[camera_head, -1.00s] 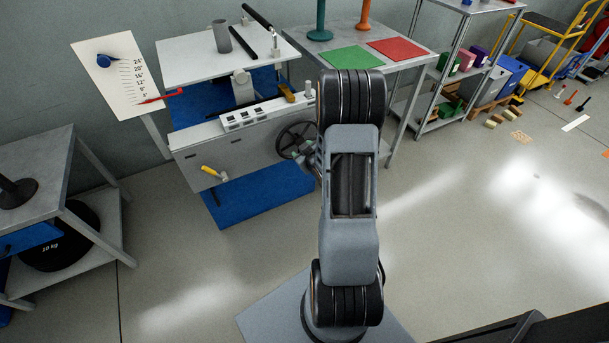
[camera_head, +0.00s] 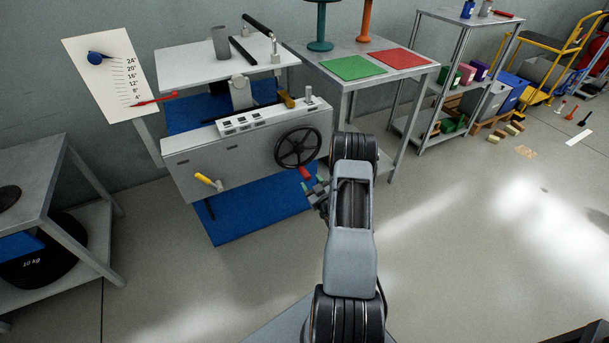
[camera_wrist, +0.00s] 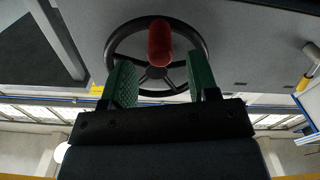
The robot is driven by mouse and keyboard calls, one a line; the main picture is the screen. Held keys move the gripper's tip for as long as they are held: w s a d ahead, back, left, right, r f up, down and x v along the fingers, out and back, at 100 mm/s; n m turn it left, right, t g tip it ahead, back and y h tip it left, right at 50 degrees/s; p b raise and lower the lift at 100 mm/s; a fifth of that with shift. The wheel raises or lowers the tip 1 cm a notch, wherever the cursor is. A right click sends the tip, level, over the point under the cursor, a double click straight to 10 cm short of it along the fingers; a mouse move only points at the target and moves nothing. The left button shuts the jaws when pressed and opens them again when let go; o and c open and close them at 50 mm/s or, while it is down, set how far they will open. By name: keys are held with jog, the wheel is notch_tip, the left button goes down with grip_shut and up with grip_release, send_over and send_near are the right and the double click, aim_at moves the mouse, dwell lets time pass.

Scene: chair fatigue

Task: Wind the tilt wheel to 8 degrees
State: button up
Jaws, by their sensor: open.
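The tilt wheel (camera_head: 298,147) is a black spoked handwheel on the front of the grey machine. Its red handle knob (camera_head: 305,173) is at the lower side in the head view. My gripper (camera_head: 315,187) is just below and right of the knob. In the wrist view, the green-padded fingers of my gripper (camera_wrist: 160,78) are apart. The knob (camera_wrist: 160,42) shows just beyond the gap between them, in front of the wheel (camera_wrist: 114,50). Contact cannot be told. The white scale card (camera_head: 92,75) has a red pointer (camera_head: 155,100) near its low end, around the 4 mark.
The machine's tilting top plate (camera_head: 190,62) carries a grey cylinder (camera_head: 220,42) and a black bar. A yellow-handled lever (camera_head: 206,179) sticks out left of the wheel. A metal table (camera_head: 345,82) with green and red mats stands right. A blue base plate (camera_head: 245,215) lies below.

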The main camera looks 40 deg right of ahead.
aim_at(304, 173)
jog(key=shift+w+d+b, duration=0.2)
jog(key=shift+w, duration=1.35)
jog(key=shift+w+d+b, duration=0.2)
jog(key=shift+w, duration=1.3)
grip_shut()
